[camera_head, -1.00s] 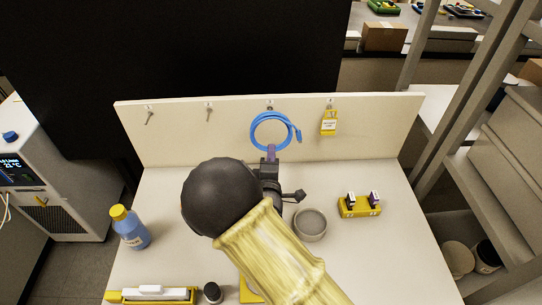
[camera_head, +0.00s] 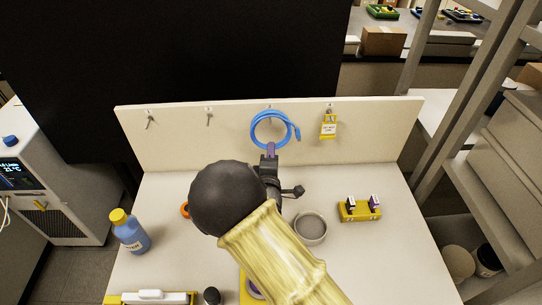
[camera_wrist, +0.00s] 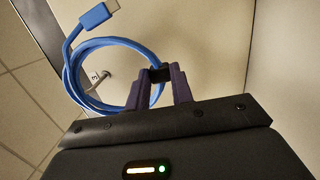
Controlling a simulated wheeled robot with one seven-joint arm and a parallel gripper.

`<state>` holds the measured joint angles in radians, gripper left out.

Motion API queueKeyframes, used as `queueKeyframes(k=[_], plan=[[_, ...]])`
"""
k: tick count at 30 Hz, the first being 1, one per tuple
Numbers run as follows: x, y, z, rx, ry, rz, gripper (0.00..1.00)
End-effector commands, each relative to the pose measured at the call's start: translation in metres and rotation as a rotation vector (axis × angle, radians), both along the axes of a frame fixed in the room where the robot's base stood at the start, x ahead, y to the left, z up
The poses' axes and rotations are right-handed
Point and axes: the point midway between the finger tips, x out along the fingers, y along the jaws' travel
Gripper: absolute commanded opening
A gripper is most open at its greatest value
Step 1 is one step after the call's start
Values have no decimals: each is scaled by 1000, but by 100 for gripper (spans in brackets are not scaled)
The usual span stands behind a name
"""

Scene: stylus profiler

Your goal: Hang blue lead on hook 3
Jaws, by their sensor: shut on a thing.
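The blue lead (camera_head: 254,130) is a coiled loop with a free connector end, held up against the pale back panel. My gripper (camera_head: 270,150) is shut on the bottom of the coil, at a black band (camera_wrist: 158,75) in the wrist view. Hook 3 (camera_head: 269,108) is the third from the left, at the top of the coil and partly covered by it. In the wrist view a metal hook (camera_wrist: 97,82) shows inside the loop of the lead (camera_wrist: 72,75). I cannot tell whether the hook passes through the loop or lies behind it.
Two bare hooks are on the left of the panel (camera_head: 180,145); a yellow tagged lock (camera_head: 328,127) hangs on the right one. On the table are a blue bottle (camera_head: 130,232), a grey bowl (camera_head: 311,228) and a yellow block (camera_head: 358,211) with small parts.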

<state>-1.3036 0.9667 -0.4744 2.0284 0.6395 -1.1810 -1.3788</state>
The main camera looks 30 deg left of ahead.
Motion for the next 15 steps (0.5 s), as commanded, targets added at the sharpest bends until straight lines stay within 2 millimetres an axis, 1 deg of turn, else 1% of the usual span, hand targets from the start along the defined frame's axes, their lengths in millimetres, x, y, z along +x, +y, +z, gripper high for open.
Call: queueKeyframes(k=[15], plan=[[11,6,1,0,-1,1,0]])
